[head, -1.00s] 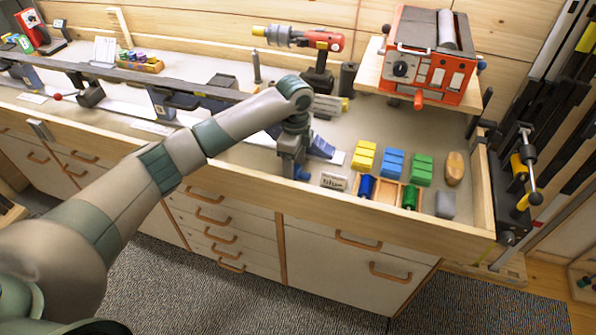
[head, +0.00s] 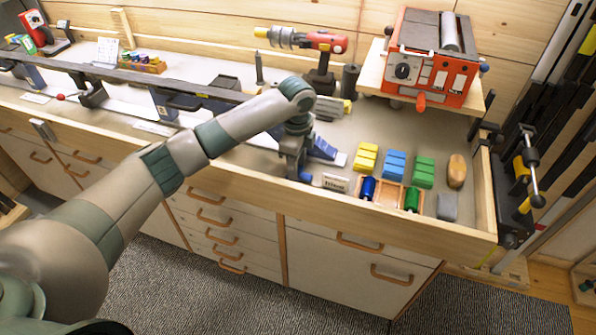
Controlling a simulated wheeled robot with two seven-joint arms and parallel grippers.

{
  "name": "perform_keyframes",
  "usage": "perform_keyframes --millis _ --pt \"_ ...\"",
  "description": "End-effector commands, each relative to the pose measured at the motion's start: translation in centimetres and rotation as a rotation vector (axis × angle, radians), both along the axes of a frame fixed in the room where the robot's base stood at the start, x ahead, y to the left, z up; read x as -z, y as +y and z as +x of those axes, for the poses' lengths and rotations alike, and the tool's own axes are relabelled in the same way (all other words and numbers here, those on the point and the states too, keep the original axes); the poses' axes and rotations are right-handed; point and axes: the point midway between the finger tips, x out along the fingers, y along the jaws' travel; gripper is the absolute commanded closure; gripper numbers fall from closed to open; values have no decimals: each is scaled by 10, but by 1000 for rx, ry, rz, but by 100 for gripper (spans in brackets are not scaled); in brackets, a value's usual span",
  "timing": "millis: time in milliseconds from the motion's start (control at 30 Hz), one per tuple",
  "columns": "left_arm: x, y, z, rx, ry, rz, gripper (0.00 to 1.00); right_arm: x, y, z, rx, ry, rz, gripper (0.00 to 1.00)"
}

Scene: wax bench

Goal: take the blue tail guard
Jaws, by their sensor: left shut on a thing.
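My left gripper (head: 296,172) points down at the front of the bench, left of a small label card (head: 335,182). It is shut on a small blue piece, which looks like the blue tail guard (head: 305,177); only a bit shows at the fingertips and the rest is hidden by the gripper. I cannot tell whether the piece touches the bench top. A blue sloped part (head: 323,148) shows just behind the gripper. My right gripper is not in view.
A wooden tray (head: 390,193) right of the card holds a blue roll (head: 368,188) and a green roll (head: 412,200). Yellow (head: 367,157), blue (head: 394,164) and green blocks (head: 424,172) lie behind it. A red machine (head: 432,60) and a drill (head: 322,45) stand farther back.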

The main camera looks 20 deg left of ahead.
Motion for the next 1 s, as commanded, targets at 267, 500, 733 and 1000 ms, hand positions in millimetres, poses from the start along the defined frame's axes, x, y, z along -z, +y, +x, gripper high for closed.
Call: perform_keyframes --millis 267,500,733,1000 --pt "-21 0 1 0 -4 -2 79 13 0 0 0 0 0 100" --pt "-51 -27 -3 5 -3 -2 79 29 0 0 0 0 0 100" --pt "-79 -71 -10 4 -3 -3 79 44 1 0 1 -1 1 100" --pt "-103 -106 -15 2 -2 0 79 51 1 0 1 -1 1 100"
